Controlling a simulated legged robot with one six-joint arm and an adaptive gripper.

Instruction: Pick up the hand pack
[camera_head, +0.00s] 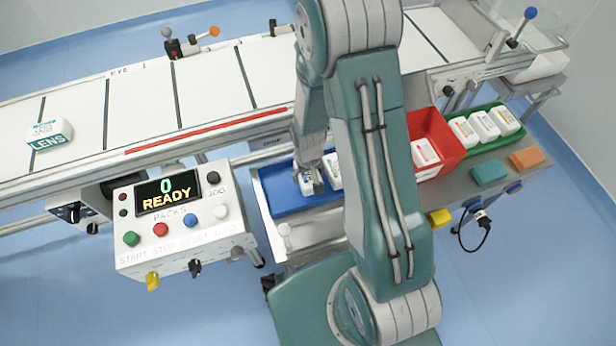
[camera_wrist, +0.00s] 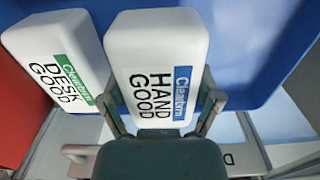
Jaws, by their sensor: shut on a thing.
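The hand pack (camera_wrist: 150,62) is a white rounded pack with a blue Cleantum stripe and the words HAND GOOD, large in the wrist view. My gripper (camera_wrist: 163,101) has one finger on each side of it and is shut on it. In the head view the hand pack (camera_head: 306,184) shows partly under my gripper (camera_head: 312,178), at the blue tray (camera_head: 282,196). I cannot tell whether it touches the tray floor. The desk pack (camera_wrist: 58,62), white with a green stripe, is close beside it on the left in the wrist view.
A red bin (camera_head: 443,128) with a white pack and a green tray (camera_head: 517,137) with several packs stand to the right. The conveyor (camera_head: 215,98) runs behind, with a LENS pack (camera_head: 48,133) on it. A control box (camera_head: 180,228) reading READY stands left of the blue tray.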

